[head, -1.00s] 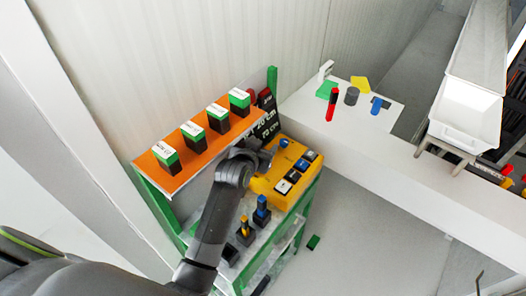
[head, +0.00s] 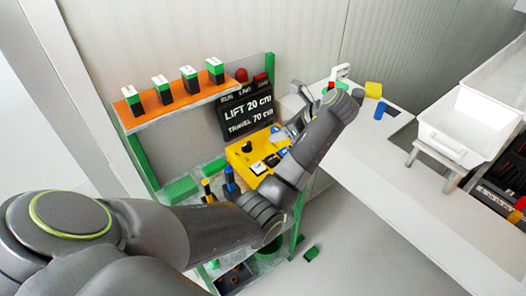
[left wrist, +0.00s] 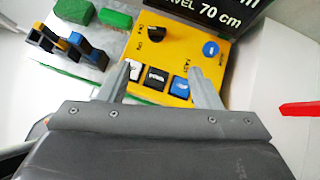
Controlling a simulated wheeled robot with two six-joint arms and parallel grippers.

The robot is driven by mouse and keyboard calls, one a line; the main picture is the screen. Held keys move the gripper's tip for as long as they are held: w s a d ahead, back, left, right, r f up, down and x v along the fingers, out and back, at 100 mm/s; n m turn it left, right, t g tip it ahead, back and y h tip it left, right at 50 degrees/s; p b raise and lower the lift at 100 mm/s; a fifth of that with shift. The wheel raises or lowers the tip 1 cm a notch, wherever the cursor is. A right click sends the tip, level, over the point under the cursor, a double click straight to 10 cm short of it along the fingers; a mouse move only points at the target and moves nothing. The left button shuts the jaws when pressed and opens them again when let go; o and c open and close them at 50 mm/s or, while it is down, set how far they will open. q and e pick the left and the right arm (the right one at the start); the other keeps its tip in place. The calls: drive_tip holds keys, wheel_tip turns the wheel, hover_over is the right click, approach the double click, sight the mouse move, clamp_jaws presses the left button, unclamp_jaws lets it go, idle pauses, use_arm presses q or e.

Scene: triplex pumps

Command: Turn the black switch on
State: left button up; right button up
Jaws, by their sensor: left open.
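The yellow control panel (head: 238,157) sits on the green-framed stand. In the left wrist view the panel (left wrist: 181,54) carries a white switch (left wrist: 133,70), a black switch (left wrist: 157,77) and a blue switch (left wrist: 180,84) in a row. A black knob (left wrist: 154,33) and a round blue button (left wrist: 211,48) sit behind them. My left gripper (left wrist: 161,68) is open and empty. Its fingers frame the switch row, with the black switch between them. I cannot tell whether they touch the panel. In the head view my left arm partly hides the panel. My right gripper is not in view.
A black sign (head: 246,108) stands behind the panel. An orange shelf (head: 178,108) with several green-and-black blocks is above left. Blue-and-black levers (head: 230,180) stand left of the panel. A white table (head: 400,170) with small coloured items lies right.

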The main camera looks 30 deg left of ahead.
use_arm(q)
approach(247, 144)
drive_tip(key=x, duration=0.7)
drive_tip(key=shift+a, duration=0.2)
drive_tip(key=shift+w+a+f, duration=0.1)
drive_tip(key=shift+a+f, duration=0.35)
drive_tip(key=shift+f, duration=0.1)
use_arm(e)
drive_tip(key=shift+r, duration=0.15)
use_arm(q)
drive_tip(key=shift+c, duration=0.5)
drive_tip(key=c, duration=0.9)
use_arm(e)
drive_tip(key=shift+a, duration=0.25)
